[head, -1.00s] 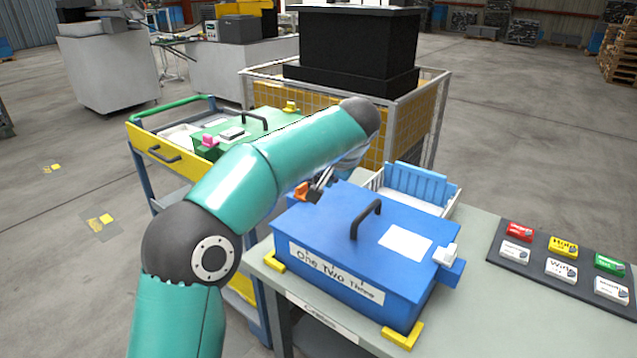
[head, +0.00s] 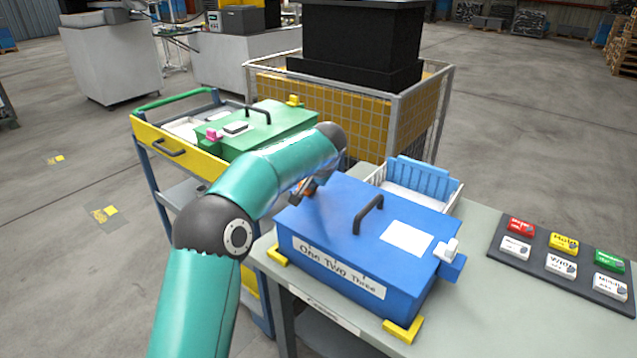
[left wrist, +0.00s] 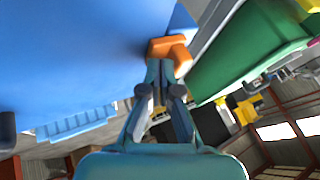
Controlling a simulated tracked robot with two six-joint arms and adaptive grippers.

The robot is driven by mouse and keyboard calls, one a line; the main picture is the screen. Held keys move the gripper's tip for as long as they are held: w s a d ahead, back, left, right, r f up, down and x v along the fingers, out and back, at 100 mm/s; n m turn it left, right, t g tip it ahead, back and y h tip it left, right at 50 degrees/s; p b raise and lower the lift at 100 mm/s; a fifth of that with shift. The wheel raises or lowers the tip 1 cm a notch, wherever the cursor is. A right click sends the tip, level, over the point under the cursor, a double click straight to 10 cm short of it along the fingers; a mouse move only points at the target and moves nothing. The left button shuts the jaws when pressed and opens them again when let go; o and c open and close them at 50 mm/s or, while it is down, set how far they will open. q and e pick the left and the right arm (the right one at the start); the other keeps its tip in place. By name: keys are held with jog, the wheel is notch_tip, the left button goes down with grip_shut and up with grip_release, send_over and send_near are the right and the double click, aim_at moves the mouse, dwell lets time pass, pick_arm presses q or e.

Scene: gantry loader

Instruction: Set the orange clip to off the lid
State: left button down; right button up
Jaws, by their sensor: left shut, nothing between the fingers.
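The orange clip (left wrist: 172,50) sits at the edge of the blue box (left wrist: 80,50) in the left wrist view. In the head view only a small part of the clip (head: 309,186) shows at the left end of the blue lid (head: 335,205), beside my arm. My left gripper (left wrist: 160,68) is shut, with its fingertips right at the clip, not around it; whether they touch cannot be told. In the head view the left gripper (head: 301,194) is mostly hidden by my arm. A white clip (head: 451,249) is on the box's right end. My right gripper is out of view.
The lid has a dark handle (head: 368,214). Yellow corner blocks (head: 403,331) stand around the box on the table (head: 470,290). A white basket (head: 440,205) is behind it, a label board (head: 560,280) at right, and a cart with a green box (head: 265,130) at left.

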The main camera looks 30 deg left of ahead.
pick_arm(q)
jog(key=shift+a+r, duration=0.1)
jog(key=shift+a, duration=0.15)
jog(key=shift+w+a+p, duration=0.1)
jog(key=shift+a+p, duration=0.7)
jog(key=shift+a, duration=0.4)
